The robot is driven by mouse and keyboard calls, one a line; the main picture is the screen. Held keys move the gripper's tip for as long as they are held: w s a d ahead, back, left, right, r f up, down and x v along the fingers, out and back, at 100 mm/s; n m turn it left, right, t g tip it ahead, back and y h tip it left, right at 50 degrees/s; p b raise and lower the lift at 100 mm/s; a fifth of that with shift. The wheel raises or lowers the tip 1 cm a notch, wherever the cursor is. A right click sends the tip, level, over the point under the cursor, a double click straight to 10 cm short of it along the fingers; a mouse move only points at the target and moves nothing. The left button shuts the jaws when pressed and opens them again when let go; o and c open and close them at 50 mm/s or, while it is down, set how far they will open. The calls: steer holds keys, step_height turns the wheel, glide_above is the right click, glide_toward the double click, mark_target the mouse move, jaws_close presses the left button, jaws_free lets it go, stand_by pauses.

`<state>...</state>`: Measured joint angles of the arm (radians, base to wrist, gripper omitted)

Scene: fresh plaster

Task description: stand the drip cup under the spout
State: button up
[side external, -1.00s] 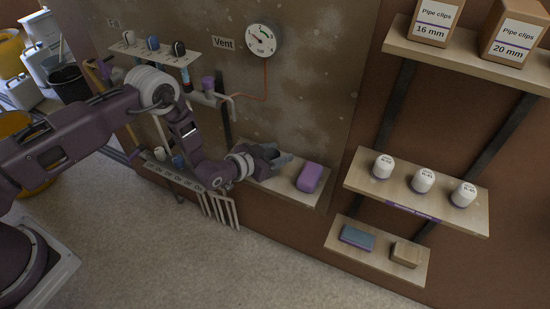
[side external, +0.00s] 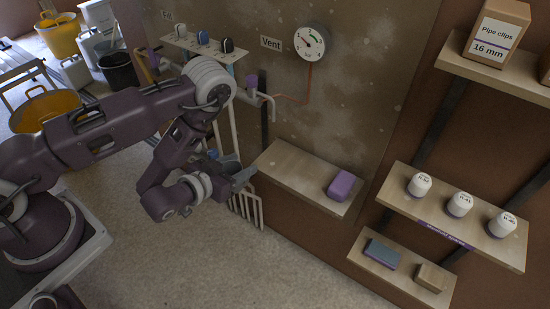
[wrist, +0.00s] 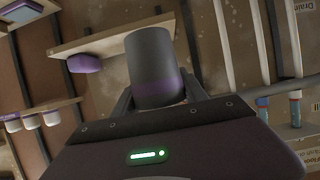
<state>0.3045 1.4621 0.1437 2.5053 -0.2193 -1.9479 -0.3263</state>
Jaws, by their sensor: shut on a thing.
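The drip cup is a dark grey cylinder with a purple band (wrist: 150,62). My gripper (side external: 238,176) is shut on it, with a finger on either side in the wrist view. In the side view the cup (side external: 229,167) is small and partly hidden by my gripper. They are in the air, just left of the wooden wall shelf (side external: 290,172). The spout (side external: 271,108) is a pale bent pipe with a purple valve (side external: 252,83), on the wall above and behind my gripper. The cup is well below the spout's mouth and apart from it.
A purple block (side external: 341,185) lies on the shelf's right end; its left part is bare. Right-hand shelves hold white bottles (side external: 460,204), a blue-grey block (side external: 382,253) and a box (side external: 496,42).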

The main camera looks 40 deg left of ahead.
steer(key=shift+s+a+r, duration=0.25)
steer(key=shift+s+a, duration=0.05)
steer(key=shift+s, duration=0.05)
steer(key=w, duration=2)
steer(key=f, duration=0.6)
steer(key=shift+s+f, duration=0.25)
steer(key=shift+s, duration=0.1)
steer(key=shift+w+f, duration=0.15)
steer(key=o, duration=1.3)
